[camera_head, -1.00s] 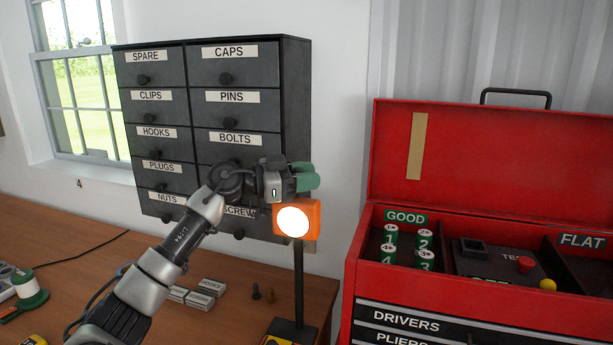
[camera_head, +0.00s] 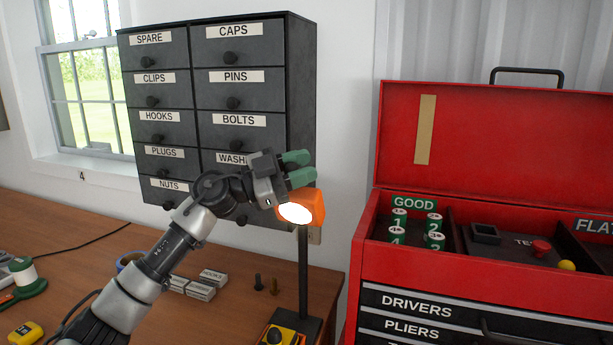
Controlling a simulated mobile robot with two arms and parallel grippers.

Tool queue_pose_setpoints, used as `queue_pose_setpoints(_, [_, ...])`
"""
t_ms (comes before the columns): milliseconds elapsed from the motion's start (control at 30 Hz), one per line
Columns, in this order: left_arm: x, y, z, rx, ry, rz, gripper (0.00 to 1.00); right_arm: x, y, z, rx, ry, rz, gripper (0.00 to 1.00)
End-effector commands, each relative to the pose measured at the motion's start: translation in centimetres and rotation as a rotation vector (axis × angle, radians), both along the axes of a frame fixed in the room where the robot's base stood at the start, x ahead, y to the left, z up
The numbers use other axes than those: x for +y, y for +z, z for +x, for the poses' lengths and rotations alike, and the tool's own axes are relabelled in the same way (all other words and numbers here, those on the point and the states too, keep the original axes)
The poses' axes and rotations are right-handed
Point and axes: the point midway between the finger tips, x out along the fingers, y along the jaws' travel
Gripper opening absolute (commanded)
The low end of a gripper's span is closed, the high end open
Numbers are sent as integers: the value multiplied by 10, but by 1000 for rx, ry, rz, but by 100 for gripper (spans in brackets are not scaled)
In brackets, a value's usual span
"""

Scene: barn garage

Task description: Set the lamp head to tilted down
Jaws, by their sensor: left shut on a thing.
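The lamp has an orange head (camera_head: 314,198) with a lit white face, on a dark upright post (camera_head: 303,265) with a base on the bench. The head's face points forward and downward, showing as a flattened oval. My left gripper (camera_head: 299,168) reaches in from the left and is at the top of the head. Its green fingertips are shut on the lamp head; the exact contact is partly hidden by the fingers. My right gripper is not in view.
A dark drawer cabinet (camera_head: 291,100) stands behind the lamp. A red toolbox (camera_head: 470,150) stands to the right.

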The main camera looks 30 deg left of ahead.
Motion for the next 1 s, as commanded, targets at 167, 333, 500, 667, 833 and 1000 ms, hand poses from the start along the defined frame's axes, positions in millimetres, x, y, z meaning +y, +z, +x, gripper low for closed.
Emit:
queue_pose_setpoints(167, [-3,-11,-12,-108,0,24,0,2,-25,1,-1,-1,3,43])
queue_pose_setpoints(333, [-4,-13,-19,-177,0,42,0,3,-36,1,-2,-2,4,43])
queue_pose_setpoints(500, [-5,-14,-23,-212,-1,50,0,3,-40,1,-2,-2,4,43])
queue_pose_setpoints(667, [-6,-14,-24,-223,-2,54,0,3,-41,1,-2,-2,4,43])
queue_pose_setpoints(833, [-7,-14,-24,-222,-3,55,0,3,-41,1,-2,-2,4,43])
queue_pose_setpoints(1000, [-7,-15,-23,-220,-5,56,37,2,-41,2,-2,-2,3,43])
